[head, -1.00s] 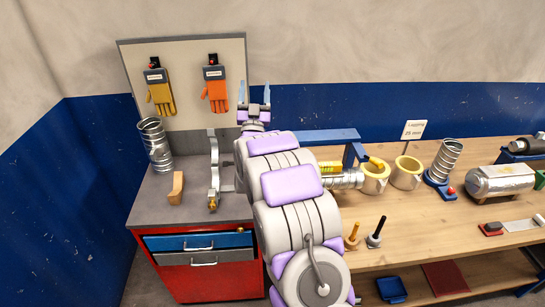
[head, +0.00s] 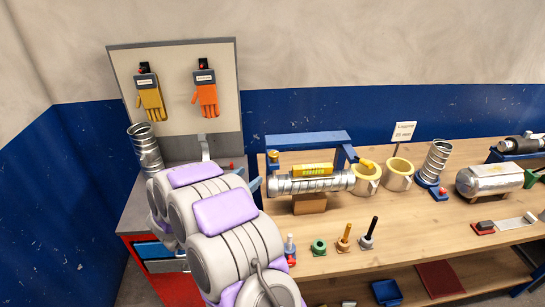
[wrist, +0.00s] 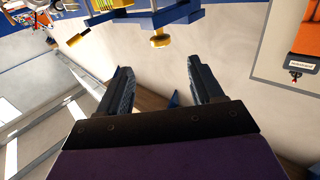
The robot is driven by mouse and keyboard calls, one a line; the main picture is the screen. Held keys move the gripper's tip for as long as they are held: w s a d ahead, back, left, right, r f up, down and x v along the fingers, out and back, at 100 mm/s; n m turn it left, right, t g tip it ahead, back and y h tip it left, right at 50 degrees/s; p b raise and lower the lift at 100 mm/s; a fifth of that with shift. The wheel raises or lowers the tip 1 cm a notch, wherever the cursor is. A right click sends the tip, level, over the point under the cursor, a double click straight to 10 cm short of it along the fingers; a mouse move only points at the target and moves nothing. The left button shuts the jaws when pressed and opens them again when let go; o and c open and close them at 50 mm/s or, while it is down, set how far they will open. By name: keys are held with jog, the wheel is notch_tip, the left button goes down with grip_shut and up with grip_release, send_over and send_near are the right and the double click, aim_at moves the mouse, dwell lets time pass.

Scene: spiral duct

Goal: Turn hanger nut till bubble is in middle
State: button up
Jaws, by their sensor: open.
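The spiral duct (head: 330,184) lies level-looking under a blue hanger frame (head: 308,138) on the bench. A yellow spirit level (head: 313,170) sits on top of it; its bubble is too small to make out. A brass-yellow hanger nut (head: 273,156) shows at the frame's left end. What looks like the same nut also shows in the wrist view (wrist: 160,40), beyond the fingertips. My gripper (wrist: 158,68) is open and empty, apart from the nut. In the head view my arm partly hides it, left of the duct.
A wooden block (head: 309,204) stands under the duct. Cream rings (head: 398,175) and an upright duct piece (head: 437,160) stand to the right. Several small tools, including a black-handled one (head: 368,235), stand in front. A glove board (head: 176,85) is behind the arm.

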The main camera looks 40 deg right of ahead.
aim_at(275, 159)
jog(key=x, duration=1.4)
jog(key=shift+w+d+b, duration=0.1)
jog(key=shift+d+b, duration=0.1)
jog(key=shift+b, duration=0.15)
jog(key=c, duration=0.9)
jog(key=shift+c, duration=0.2)
jog(key=shift+r+n+t+b, duration=0.1)
jog(key=shift+n+t+b, duration=0.3)
jog(key=shift+t, duration=0.2)
jog(key=n+t+y+b, duration=0.1)
jog(key=n+t+b, duration=0.1)
jog(key=t, duration=0.1)
jog(key=n+t+y+b, duration=0.2)
jog(key=b, duration=0.1)
jog(key=shift+d+f+t+y, duration=0.1)
jog(key=shift+f+t+y, duration=0.2)
jog(key=shift+t, duration=0.1)
jog(key=shift+r+n+t+y+b, duration=0.2)
jog(key=shift+n+t+y+b, duration=0.8)
jog(key=shift+n+t+y, duration=0.1)
jog(key=shift+r+n+t+y, duration=0.1)
jog(key=shift+n+t+y, duration=0.75)
jog(key=shift+y, duration=0.35)
